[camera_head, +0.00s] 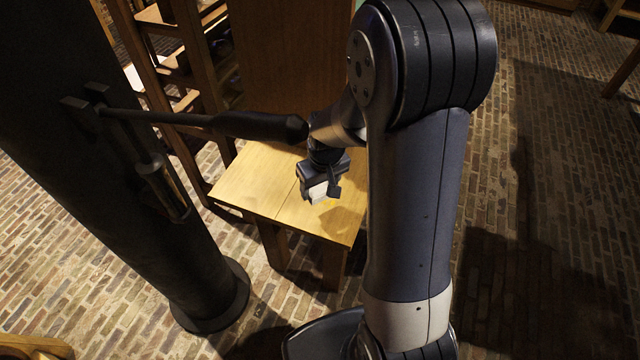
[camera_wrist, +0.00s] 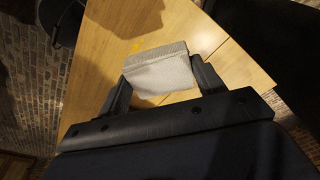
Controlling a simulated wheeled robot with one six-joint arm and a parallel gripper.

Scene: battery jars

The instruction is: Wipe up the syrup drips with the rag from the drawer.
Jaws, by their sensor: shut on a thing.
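My gripper (camera_head: 320,187) is shut on a pale grey-white rag (camera_head: 317,195), held over the top of a small wooden table (camera_head: 250,185). In the wrist view the rag (camera_wrist: 162,76) is a folded block between the two fingers of my gripper (camera_wrist: 165,82). A small orange-yellow syrup drip (camera_wrist: 136,46) shows on the wood just beyond the rag's upper left edge. I cannot tell whether the rag touches the wood. The rag and gripper hide part of the tabletop. I see no drawer.
A thick dark column (camera_head: 130,190) with a long dark handle (camera_head: 240,125) stands left of the table. A wooden panel (camera_head: 285,55) rises behind the table, and wooden shelves (camera_head: 165,50) stand at the back left. Brick floor on the right is open.

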